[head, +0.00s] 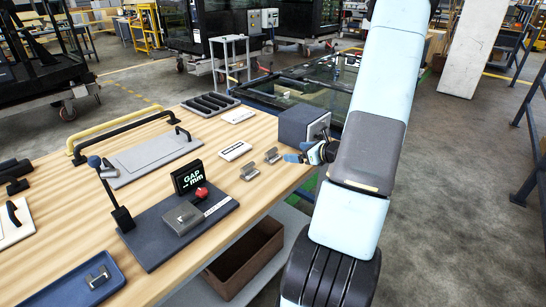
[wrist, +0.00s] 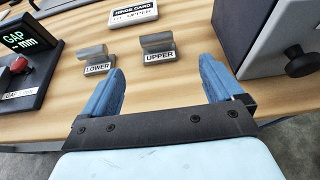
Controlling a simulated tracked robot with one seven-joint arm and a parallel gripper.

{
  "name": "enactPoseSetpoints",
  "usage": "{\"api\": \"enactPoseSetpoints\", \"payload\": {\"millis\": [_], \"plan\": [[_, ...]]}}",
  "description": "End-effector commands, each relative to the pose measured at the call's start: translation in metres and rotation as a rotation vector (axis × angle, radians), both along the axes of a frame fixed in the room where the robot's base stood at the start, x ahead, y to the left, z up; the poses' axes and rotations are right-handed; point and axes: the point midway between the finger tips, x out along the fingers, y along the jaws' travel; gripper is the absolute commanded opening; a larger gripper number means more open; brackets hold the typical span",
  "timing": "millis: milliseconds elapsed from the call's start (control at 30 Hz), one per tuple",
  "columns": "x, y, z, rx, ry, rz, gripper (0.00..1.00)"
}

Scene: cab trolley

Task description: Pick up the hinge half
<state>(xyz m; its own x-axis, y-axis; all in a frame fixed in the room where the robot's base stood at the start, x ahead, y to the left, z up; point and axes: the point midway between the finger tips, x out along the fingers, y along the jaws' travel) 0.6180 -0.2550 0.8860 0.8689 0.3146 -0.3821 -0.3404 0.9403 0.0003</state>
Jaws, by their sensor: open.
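Two small grey metal hinge halves stand on the wooden table. One, labelled LOWER, is at the left in the wrist view (wrist: 95,55); the other, labelled UPPER, is right of it (wrist: 157,42). In the head view they are the nearer piece (head: 250,171) and the farther piece (head: 272,156) near the table's right edge. My gripper (wrist: 161,70) is open and empty, its blue fingers apart on the near side of the halves. The UPPER half lies ahead between the finger lines; LOWER is just beyond the left fingertip. In the head view my gripper (head: 302,156) is right of both.
A dark box with a black knob (head: 304,124) stands close behind my gripper. A white card reading HINGE CARD and UPPER (wrist: 136,12) lies beyond the halves. A GAP mm display (head: 187,178) sits on a dark base to the left. A blue tray (head: 60,290) holds a metal piece.

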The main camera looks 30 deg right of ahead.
Motion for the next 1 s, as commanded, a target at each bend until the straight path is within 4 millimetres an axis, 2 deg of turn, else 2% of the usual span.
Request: {"api": "enactPoseSetpoints", "payload": {"millis": [400,767,1000], "plan": [[0.057,0.022,-0.026,0.002,0.001,0.002,0.94],[0.075,0.029,-0.034,0.000,0.001,0.002,0.94],[0.099,0.042,-0.048,0.002,0.001,0.001,0.94]]}}
